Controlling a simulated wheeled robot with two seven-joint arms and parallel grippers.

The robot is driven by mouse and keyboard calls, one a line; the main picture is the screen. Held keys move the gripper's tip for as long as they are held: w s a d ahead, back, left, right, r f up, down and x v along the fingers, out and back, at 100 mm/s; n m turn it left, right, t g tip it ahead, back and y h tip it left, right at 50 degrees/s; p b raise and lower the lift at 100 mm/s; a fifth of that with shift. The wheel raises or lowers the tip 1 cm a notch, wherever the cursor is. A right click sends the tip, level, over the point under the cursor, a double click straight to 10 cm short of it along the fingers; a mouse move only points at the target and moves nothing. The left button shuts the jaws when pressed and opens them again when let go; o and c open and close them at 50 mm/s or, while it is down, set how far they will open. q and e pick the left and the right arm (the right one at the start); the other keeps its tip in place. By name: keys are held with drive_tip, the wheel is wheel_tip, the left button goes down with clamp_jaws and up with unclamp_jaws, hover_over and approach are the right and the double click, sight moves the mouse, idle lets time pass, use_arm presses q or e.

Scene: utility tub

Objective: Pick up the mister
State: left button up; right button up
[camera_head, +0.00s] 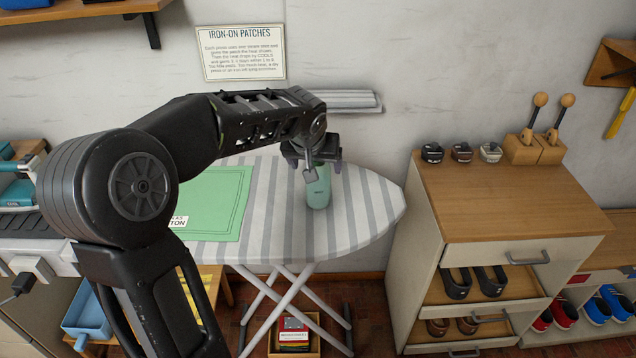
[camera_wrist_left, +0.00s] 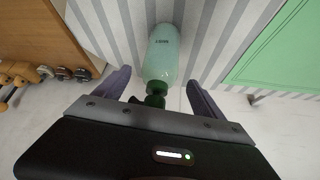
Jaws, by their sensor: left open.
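The mister (camera_head: 318,190) is a pale green bottle with a dark green spray head. It stands on the striped ironing board (camera_head: 372,205). My left gripper (camera_head: 324,168) is at the top of the mister in the head view and hides its spray head. In the left wrist view the mister (camera_wrist_left: 161,55) lies between and beyond the two open fingers of my left gripper (camera_wrist_left: 160,85). Space shows between each finger and the bottle. My right gripper is not in view.
A green mat (camera_head: 215,205) lies on the board to the left of the mister. A wooden-topped cabinet (camera_head: 500,200) with small dark items stands to the right. A wall sign (camera_head: 241,52) and a pale wall ledge (camera_head: 350,100) are behind. The board's right end is clear.

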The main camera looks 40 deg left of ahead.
use_arm(q)
drive_tip(key=p+x, duration=0.1)
drive_tip(key=x, duration=0.3)
drive_tip(key=shift+w+f, duration=0.15)
drive_tip(key=shift+f, duration=0.05)
drive_tip(key=shift+c, duration=0.4)
drive_tip(key=c, duration=1.7)
